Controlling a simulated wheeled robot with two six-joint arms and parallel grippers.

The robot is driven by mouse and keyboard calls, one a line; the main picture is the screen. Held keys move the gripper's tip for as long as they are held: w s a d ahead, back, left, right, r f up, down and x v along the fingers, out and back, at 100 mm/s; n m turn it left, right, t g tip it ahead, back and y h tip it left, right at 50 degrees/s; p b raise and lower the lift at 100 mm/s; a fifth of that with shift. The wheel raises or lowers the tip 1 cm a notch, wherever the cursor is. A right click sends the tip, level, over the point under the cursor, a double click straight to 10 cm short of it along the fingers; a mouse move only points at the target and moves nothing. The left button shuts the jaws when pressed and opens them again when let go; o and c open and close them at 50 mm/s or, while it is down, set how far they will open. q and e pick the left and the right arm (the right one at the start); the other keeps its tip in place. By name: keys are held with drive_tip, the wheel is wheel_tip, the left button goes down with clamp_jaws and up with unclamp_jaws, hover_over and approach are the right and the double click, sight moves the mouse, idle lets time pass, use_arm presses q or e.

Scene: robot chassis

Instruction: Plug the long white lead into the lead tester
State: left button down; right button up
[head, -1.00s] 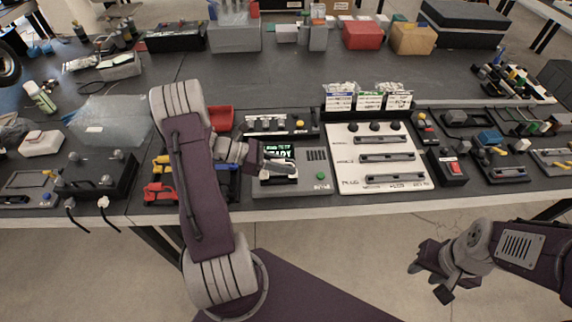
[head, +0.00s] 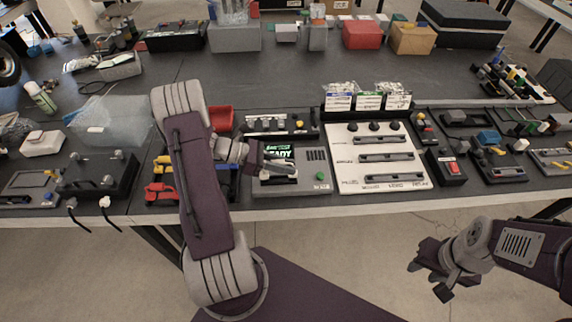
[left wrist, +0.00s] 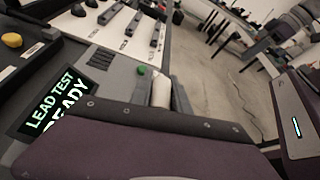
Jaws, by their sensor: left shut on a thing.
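The lead tester (head: 318,184) is a grey box on the bench's front edge with a green button and a lit screen. In the left wrist view the screen (left wrist: 54,103) reads LEAD TEST READY. My left gripper (head: 284,169) is over the tester, just below the screen. It is shut on a white piece (left wrist: 161,91), seemingly an end of the white lead. The fingers hide most of it, and I cannot tell whether it touches a socket. My right gripper (head: 429,279) is open and empty, in front of the bench and off to the right.
A white panel (head: 350,172) with several slotted bars stands right of the tester. A tray of red, yellow and blue tools (head: 162,190) lies left, partly behind my arm. A black box (head: 98,175) with two hanging leads is further left. The middle of the bench is clear.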

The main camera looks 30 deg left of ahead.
use_arm(q)
drive_tip(key=shift+f+b, duration=0.9)
drive_tip(key=shift+f, duration=0.45)
drive_tip(key=c, duration=1.2)
unclamp_jaws()
drive_tip(key=shift+o, duration=0.2)
drive_tip(key=v, duration=0.9)
